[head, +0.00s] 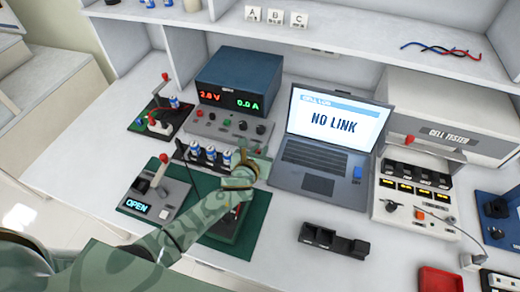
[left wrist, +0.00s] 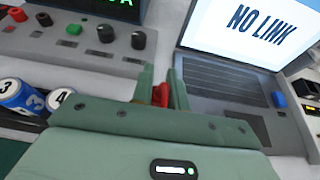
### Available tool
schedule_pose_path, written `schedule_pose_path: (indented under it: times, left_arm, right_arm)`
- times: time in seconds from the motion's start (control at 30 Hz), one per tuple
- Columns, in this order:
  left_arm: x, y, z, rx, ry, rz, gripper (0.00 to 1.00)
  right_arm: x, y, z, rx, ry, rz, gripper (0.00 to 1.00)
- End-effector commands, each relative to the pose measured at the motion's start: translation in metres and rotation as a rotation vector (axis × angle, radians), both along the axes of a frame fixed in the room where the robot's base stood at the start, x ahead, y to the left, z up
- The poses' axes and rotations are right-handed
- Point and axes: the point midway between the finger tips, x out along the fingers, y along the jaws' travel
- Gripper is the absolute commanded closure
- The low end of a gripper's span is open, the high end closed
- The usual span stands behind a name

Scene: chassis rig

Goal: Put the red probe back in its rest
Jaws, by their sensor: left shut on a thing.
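My left gripper (head: 255,162) reaches in over the green mat (head: 258,222), between the power supply and the laptop. In the left wrist view its two green fingers (left wrist: 161,92) are shut on the red probe (left wrist: 160,95), of which only a small red part shows between them. The probe's tip and lead are hidden. A dark device with red edges (head: 224,228) lies on the mat, partly covered by my arm. I cannot tell which thing is the probe's rest. My right gripper is in neither view.
The power supply (head: 238,80) and its knob panel (head: 228,125) stand behind the gripper. Batteries (head: 210,154) stand to its left, the laptop (head: 325,140) to its right. A black slotted block (head: 333,241) lies at front. A lever box (head: 156,195) reads OPEN.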

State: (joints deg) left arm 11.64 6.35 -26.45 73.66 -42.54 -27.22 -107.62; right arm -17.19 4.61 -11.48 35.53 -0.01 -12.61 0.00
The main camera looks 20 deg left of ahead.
Motion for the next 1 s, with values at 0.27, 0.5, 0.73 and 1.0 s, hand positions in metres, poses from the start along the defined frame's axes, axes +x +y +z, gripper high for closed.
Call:
schedule_pose_path:
  times: [0.27,0.5,0.73,1.0]
  left_arm:
    - [0.0,0.0,-0.008,0.001,0.0,0.0,1.0]
    - [0.0,0.0,-0.014,0.001,0.0,0.0,1.0]
    - [0.0,0.0,-0.017,0.0,0.0,0.0,0.68]
    - [0.0,0.0,-0.017,0.0,0.0,0.0,0.59]
  right_arm:
    - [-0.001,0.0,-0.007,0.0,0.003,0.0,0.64]
    - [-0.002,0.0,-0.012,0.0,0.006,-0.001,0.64]
    - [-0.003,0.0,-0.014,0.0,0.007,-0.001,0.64]
    - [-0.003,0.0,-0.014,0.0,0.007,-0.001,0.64]
